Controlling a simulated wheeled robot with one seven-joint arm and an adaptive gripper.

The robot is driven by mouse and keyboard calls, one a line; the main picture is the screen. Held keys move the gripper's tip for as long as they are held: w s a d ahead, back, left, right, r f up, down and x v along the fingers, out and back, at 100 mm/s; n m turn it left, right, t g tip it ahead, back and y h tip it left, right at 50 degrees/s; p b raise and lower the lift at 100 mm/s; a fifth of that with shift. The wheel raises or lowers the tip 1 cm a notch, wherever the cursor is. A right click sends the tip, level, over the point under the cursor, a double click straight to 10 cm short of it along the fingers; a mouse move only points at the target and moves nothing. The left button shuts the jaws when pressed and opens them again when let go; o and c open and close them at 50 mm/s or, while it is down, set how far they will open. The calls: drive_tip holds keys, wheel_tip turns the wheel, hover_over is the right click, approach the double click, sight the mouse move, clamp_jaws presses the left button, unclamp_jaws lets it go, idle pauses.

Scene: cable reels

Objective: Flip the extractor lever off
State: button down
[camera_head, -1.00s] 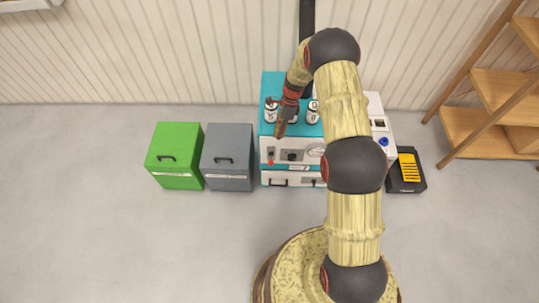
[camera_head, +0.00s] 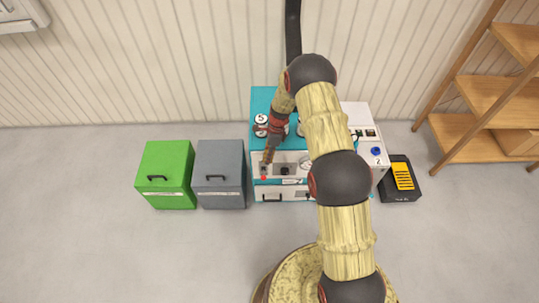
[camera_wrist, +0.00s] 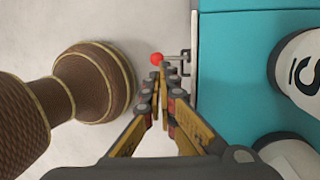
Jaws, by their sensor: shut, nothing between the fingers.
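A lever with a red ball tip (camera_wrist: 157,58) sticks out from the front of a teal-topped machine, near the fingertips in the wrist view. The red ball also shows in the head view (camera_head: 264,178), at the left of the white front panel. My gripper (camera_head: 267,161) is shut and empty, pointing down at the panel just above the red ball. In the wrist view my gripper (camera_wrist: 164,76) has its fingertips together, right beside the ball and its metal bracket; whether they touch cannot be told. My arm hides the right part of the machine.
White canisters (camera_head: 261,125) stand on the teal top (camera_head: 263,97). A grey box (camera_head: 219,174) and a green box (camera_head: 166,174) stand left of the machine. A black tray with a yellow part (camera_head: 402,176) lies to the right, near wooden shelves (camera_head: 490,95). The front floor is clear.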

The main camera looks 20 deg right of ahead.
drive_tip(key=b+x, duration=0.2)
drive_tip(key=x, duration=0.5)
drive_tip(key=shift+f, duration=0.15)
